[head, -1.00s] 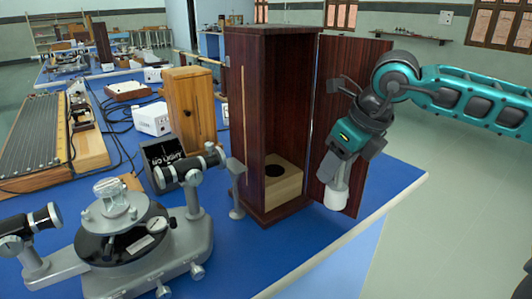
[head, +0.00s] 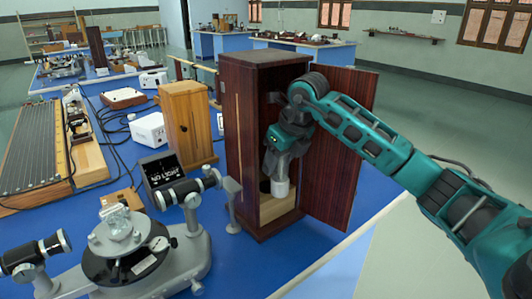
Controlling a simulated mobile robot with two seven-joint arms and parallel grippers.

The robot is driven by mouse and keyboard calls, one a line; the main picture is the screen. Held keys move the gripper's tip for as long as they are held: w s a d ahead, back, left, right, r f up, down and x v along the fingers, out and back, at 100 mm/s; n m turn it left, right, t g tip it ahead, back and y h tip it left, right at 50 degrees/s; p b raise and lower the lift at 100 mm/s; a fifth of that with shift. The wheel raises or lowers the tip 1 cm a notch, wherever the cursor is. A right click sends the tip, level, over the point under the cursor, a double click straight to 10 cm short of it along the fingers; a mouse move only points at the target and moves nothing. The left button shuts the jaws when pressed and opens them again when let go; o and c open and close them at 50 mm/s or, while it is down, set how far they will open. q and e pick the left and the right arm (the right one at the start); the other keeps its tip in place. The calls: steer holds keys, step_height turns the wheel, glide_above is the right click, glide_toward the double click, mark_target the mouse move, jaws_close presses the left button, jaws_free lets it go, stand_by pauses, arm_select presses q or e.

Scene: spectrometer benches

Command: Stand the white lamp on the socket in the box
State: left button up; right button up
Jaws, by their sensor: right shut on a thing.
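The tall dark wooden box (head: 243,160) stands open at the front, its door (head: 335,150) swung out to the right. Inside at the bottom is the pale wooden socket block (head: 279,207); its dark hole (head: 265,186) is partly hidden. My right gripper (head: 281,172) is inside the box opening, shut on the white lamp (head: 281,188). The lamp hangs upright with its white lower end over the right part of the block. I cannot tell whether it touches the block. My left gripper is not in view.
A spectrometer (head: 130,245) stands at the front left, its telescope reaching close to the box. A lighter wooden box (head: 188,124) and a black labelled box (head: 166,175) stand left of the dark box. The table's edge (head: 345,243) runs close in front.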

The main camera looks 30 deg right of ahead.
steer(key=w, duration=0.4)
steer(key=shift+w+a, duration=0.15)
steer(key=shift+a, duration=0.25)
steer(key=shift+f, duration=0.25)
steer(key=shift+f, duration=0.15)
steer(key=o, duration=1.2)
steer(key=shift+s+d+r, duration=0.1)
steer(key=shift+s+r, duration=0.15)
steer(key=shift+r, duration=0.2)
steer(key=shift+s+d+r+b, duration=0.1)
steer(key=shift+s+d+b, duration=0.2)
steer(key=shift+s, duration=1.75)
steer(key=shift+s+d+r+b, duration=0.1)
steer(key=shift+s+d+b, duration=0.15)
steer(key=shift+s, duration=1.75)
steer(key=shift+s+d+b, duration=0.2)
steer(key=shift+s+d, duration=0.15)
steer(key=shift+s, duration=1.7)
